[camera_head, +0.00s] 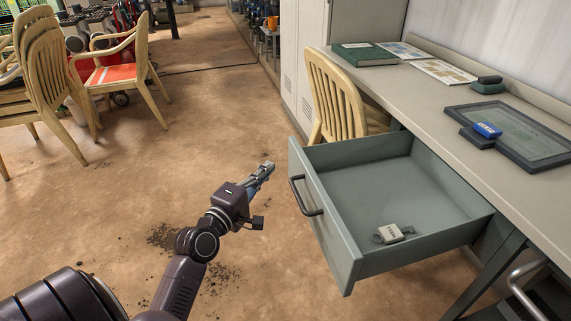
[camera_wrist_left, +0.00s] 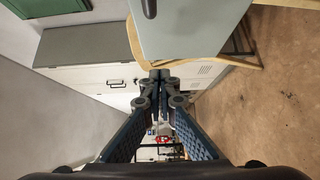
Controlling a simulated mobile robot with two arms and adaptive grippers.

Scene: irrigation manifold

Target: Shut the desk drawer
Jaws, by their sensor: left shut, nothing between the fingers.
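The desk drawer (camera_head: 340,245) is grey-green and stands pulled well out from the desk (camera_head: 455,100) in the head view. Its dark bar handle (camera_head: 306,197) is on the front panel, facing left. A small light-coloured padlock or tag (camera_head: 393,233) lies inside the drawer. My left gripper (camera_head: 268,168) is shut and empty, left of the drawer front and apart from it. In the left wrist view the shut fingertips (camera_wrist_left: 160,75) show below the drawer's front panel (camera_wrist_left: 190,30), with the end of the handle (camera_wrist_left: 149,8) at the top edge. My right gripper is not in view.
A wooden chair (camera_head: 336,95) stands behind the drawer at the desk. A green book (camera_head: 364,54), papers, a framed panel (camera_head: 520,138) and a blue eraser (camera_head: 487,130) lie on the desktop. Stacked chairs (camera_head: 45,75) stand at left. The floor left of the drawer is clear.

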